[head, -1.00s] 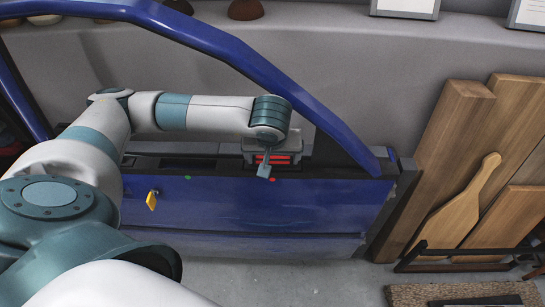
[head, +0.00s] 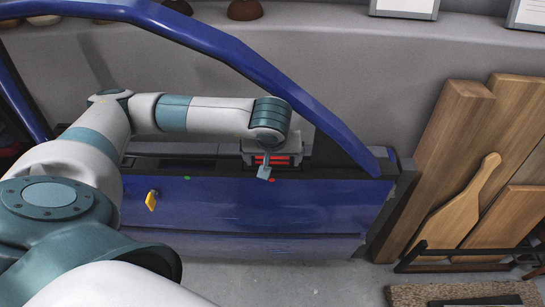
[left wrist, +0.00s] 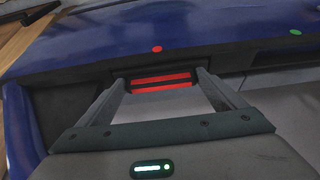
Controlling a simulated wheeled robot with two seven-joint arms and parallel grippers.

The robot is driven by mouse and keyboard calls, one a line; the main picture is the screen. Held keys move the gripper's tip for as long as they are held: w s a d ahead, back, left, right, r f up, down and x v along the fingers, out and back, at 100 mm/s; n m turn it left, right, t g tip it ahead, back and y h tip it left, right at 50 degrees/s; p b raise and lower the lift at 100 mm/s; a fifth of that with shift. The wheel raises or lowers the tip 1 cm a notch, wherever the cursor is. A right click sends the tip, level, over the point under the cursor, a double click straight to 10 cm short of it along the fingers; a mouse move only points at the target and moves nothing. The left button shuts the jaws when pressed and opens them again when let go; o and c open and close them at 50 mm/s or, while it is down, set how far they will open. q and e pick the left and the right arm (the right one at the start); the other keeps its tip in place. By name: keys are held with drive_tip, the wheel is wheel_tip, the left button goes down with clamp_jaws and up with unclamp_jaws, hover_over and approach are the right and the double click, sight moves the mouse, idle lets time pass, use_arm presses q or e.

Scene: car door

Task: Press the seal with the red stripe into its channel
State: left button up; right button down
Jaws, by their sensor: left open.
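The seal with the red stripe (head: 283,160) is a dark piece with red bands at the top edge of the blue car door (head: 240,205), partly hidden by my gripper in the head view. In the left wrist view the seal (left wrist: 160,83) lies between and beyond my fingertips, along a dark recess. My left gripper (head: 266,168) is over the door's top edge. In the left wrist view the left gripper (left wrist: 160,78) is open, one finger towards each end of the seal. I cannot tell whether the fingers touch it, or how deep it sits. My right gripper is not in view.
A red dot (head: 270,180) and a green dot (head: 187,178) mark the door panel. A yellow tag (head: 151,200) hangs on the door. The blue window frame (head: 250,65) arches behind my arm. Wooden boards (head: 460,180) lean at the right.

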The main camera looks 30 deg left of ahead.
use_arm(q)
drive_tip(key=shift+s+d+p, duration=0.1)
drive_tip(key=shift+s+p, duration=0.1)
drive_tip(key=shift+p, duration=0.3)
drive_tip(key=shift+r, duration=0.3)
drive_tip(key=b+v, duration=0.1)
drive_tip(key=v, duration=1)
drive_tip(key=shift+r, duration=0.45)
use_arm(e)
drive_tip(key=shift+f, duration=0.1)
use_arm(q)
drive_tip(key=shift+w, duration=0.1)
